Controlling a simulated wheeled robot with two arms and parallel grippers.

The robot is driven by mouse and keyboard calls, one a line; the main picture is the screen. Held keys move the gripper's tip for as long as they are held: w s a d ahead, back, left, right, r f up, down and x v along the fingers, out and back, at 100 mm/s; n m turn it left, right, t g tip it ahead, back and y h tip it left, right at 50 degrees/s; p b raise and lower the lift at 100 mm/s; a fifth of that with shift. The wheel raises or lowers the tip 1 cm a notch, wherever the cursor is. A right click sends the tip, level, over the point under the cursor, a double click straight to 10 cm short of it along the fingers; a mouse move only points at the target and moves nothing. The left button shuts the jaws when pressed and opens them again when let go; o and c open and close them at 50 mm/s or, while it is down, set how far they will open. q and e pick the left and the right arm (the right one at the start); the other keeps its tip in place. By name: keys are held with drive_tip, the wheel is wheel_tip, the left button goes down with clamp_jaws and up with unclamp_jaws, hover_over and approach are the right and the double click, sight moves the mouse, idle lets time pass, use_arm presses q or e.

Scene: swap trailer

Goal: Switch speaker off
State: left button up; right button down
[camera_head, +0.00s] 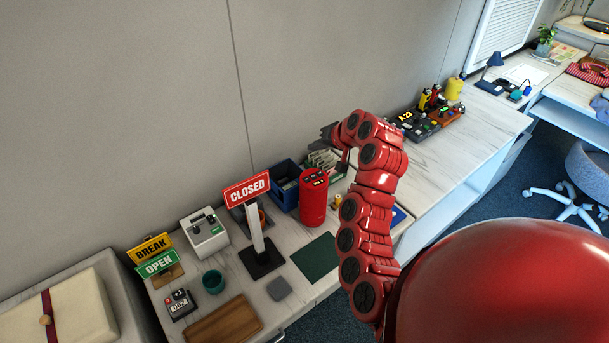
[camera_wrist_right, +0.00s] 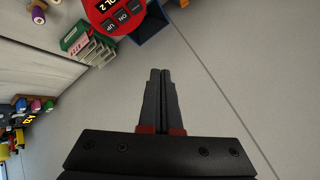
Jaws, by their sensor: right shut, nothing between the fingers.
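The speaker (camera_head: 313,198) is a red upright cylinder on the counter with dark buttons and a small display on its top. In the right wrist view its top (camera_wrist_right: 113,10) shows at the upper edge, with a display reading partly "OL 2" and buttons marked "ON", "UP" and a minus sign; part of it is cut off. My right gripper (camera_head: 326,133) is above and behind the speaker near the wall. In the right wrist view the right gripper's fingers (camera_wrist_right: 160,72) are together and empty, apart from the speaker. My left gripper is not seen.
A blue bin (camera_head: 285,184) stands behind the speaker, with a card rack (camera_head: 322,162) beside it. A "CLOSED" sign (camera_head: 247,190) stands to the left. A dark green mat (camera_head: 315,258) lies in front. The wall (camera_head: 150,90) is close behind.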

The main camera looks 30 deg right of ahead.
drive_tip(key=shift+d, duration=0.1)
drive_tip(key=b, duration=0.3)
hover_over(315, 179)
wheel_tip(315, 179, down, 8)
drive_tip(key=shift+r, duration=0.2)
drive_tip(key=shift+d+f, duration=0.1)
drive_tip(key=shift+f, duration=0.55)
drive_tip(key=shift+f+b, duration=0.1)
drive_tip(key=shift+b, duration=0.2)
idle(1.3)
drive_tip(key=shift+f+b, duration=0.3)
drive_tip(key=shift+b, duration=0.1)
drive_tip(key=shift+f+b, duration=0.35)
idle(0.5)
drive_tip(key=shift+r, duration=0.75)
